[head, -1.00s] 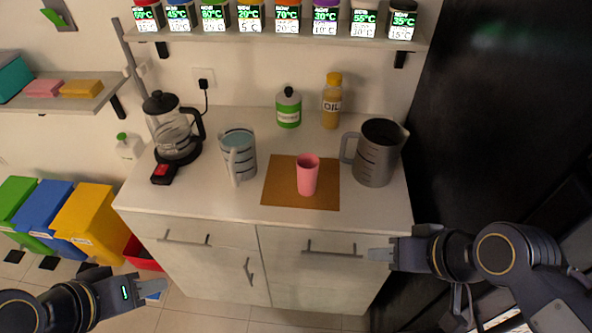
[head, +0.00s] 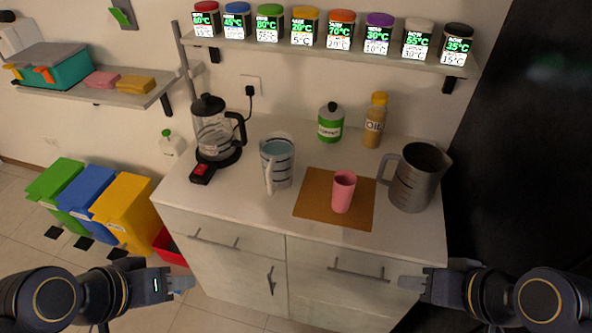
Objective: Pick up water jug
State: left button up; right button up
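The clear water jug (head: 278,172) stands upright on the white counter, left of the brown mat. It has measuring marks, bluish water inside and a pale handle towards the front. A grey metal jug (head: 414,182) stands at the counter's right end. My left gripper (head: 184,283) is in front of the counter, below and left of the water jug and clear of it. My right gripper (head: 408,283) is in front of the right-hand cabinet, apart from both jugs. I cannot tell whether either gripper's fingers are apart.
A pink cup (head: 342,192) stands on the brown mat (head: 312,205). A glass kettle (head: 213,135) stands left of the water jug. A green-and-white bottle (head: 330,124) and an oil bottle (head: 375,122) stand behind. The spice shelf (head: 330,53) hangs above. Counter in front of the water jug is clear.

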aim_at(276, 149)
jog(key=z, duration=0.5)
jog(key=j+z, duration=0.15)
jog(key=z, duration=0.8)
jog(key=k+j+z, duration=0.1)
jog(key=j+z, duration=0.3)
jog(key=k+j+z, duration=0.15)
jog(key=j+z, duration=0.2)
jog(key=k+j+z, duration=0.2)
jog(key=j+z, duration=0.2)
jog(key=k+j+z, duration=0.15)
jog(key=k+j, duration=0.5)
jog(key=k, duration=0.05)
